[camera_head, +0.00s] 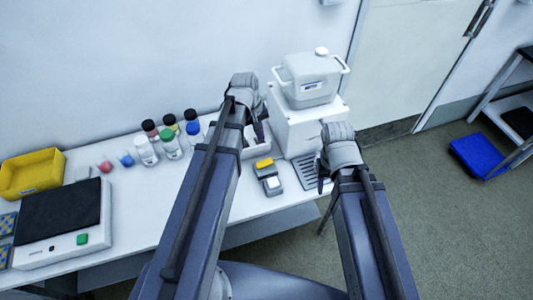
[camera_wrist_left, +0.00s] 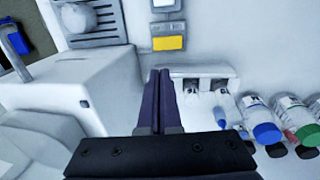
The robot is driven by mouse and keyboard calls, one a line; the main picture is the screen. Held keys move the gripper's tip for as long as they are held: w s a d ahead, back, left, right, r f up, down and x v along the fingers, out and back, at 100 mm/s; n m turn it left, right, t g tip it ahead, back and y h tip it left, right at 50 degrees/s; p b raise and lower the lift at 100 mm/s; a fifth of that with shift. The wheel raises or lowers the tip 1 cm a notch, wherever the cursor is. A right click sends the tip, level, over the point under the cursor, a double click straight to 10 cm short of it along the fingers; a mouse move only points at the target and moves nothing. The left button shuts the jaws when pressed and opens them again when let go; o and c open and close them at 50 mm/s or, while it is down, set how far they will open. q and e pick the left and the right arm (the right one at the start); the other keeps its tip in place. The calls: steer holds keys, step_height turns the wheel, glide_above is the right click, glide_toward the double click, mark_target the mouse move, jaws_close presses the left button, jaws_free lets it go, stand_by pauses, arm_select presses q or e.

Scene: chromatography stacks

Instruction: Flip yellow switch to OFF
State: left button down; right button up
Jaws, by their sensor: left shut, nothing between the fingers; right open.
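The yellow switch (camera_head: 264,163) sits on a small grey base on the white table, beside a pale grey one nearer the table's front edge. The yellow switch also shows in the left wrist view (camera_wrist_left: 168,43), just beyond my fingertips. Its ON or OFF position is too small to tell. My left gripper (camera_head: 262,133) is shut and empty, behind the switch on the side toward the wall; its fingers (camera_wrist_left: 160,72) show pressed together in the left wrist view. My right gripper (camera_head: 322,182) is open and empty, right of the switch, near the drip grille.
A white dispenser (camera_head: 291,126) with a lidded tank (camera_head: 308,82) stands at the back right. A grey grille (camera_head: 308,170) lies at its foot. Several capped bottles (camera_head: 170,143) stand left of my left arm. A white tray (camera_wrist_left: 205,73) is close to my left fingers. A yellow bin (camera_head: 32,172) is far left.

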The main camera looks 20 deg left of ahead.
mark_target(268, 160)
arm_select(q)
steer(key=shift+f, duration=0.1)
steer(key=f+b, duration=0.4)
steer(key=d+f+b, duration=0.1)
steer(key=f+b, duration=0.3)
steer(key=w+d+f+b, duration=0.1)
steer(key=f+b, duration=0.4)
steer(key=shift+w, duration=0.1)
steer(key=shift+f+b, duration=0.35)
steer(key=shift+b, duration=0.05)
steer(key=shift+w, duration=0.1)
steer(key=shift+w+d+f, duration=0.1)
steer(key=shift+d+f, duration=0.05)
steer(key=shift+g+y, duration=0.3)
